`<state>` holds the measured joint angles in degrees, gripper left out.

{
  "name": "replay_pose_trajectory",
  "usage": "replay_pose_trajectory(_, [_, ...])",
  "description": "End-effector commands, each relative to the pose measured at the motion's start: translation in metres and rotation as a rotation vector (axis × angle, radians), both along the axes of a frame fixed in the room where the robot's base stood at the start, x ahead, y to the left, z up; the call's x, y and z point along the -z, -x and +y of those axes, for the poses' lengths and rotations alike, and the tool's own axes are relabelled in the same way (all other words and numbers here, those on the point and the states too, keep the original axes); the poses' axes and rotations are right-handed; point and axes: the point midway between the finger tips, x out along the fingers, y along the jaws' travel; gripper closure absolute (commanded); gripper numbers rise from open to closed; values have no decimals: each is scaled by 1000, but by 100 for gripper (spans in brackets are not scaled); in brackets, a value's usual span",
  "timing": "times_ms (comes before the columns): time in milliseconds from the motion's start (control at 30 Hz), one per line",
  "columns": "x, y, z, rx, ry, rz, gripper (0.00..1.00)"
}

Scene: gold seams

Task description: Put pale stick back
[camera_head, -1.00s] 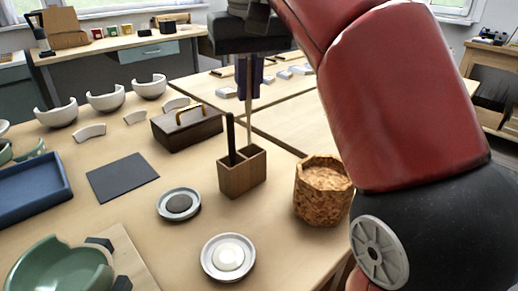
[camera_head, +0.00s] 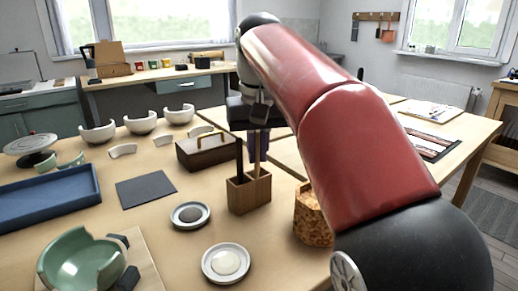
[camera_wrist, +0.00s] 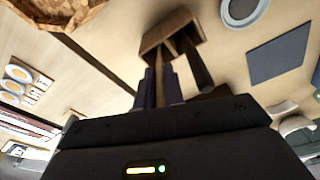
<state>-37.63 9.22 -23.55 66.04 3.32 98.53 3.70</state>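The pale stick (camera_head: 257,158) stands upright with its lower end inside the right compartment of a small wooden two-compartment holder (camera_head: 249,195). The dark stick (camera_head: 239,158) stands in the left compartment. My gripper (camera_head: 258,143) is above the holder, pointing down, with its dark purple fingers closed around the pale stick's upper part. In the wrist view the fingers (camera_wrist: 161,88) flank the pale stick (camera_wrist: 161,66), which runs into the holder (camera_wrist: 168,32) beside the dark stick (camera_wrist: 194,68). The stick's lower tip is hidden inside the holder.
A cork-textured pot (camera_head: 308,222) stands right of the holder, partly behind my arm. A dark wooden box with a brass handle (camera_head: 205,152) is behind left. Two round dishes (camera_head: 190,215) (camera_head: 226,263) lie in front. A dark mat (camera_head: 146,189) and blue tray (camera_head: 45,198) are left.

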Motion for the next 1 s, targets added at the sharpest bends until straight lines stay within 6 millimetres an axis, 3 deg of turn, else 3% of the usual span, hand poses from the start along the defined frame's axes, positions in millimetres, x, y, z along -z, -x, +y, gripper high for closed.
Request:
replay_pose_trajectory(33, [0,0,0,0,0,0,85])
replay_pose_trajectory(167, [0,0,0,0,0,0,68])
replay_pose_trajectory(567, [1,0,0,-2,0,0,68])
replay_pose_trajectory(900, [-54,3,-4,2,0,-3,68])
replay_pose_trajectory(1000, [-59,4,-3,0,3,-1,68])
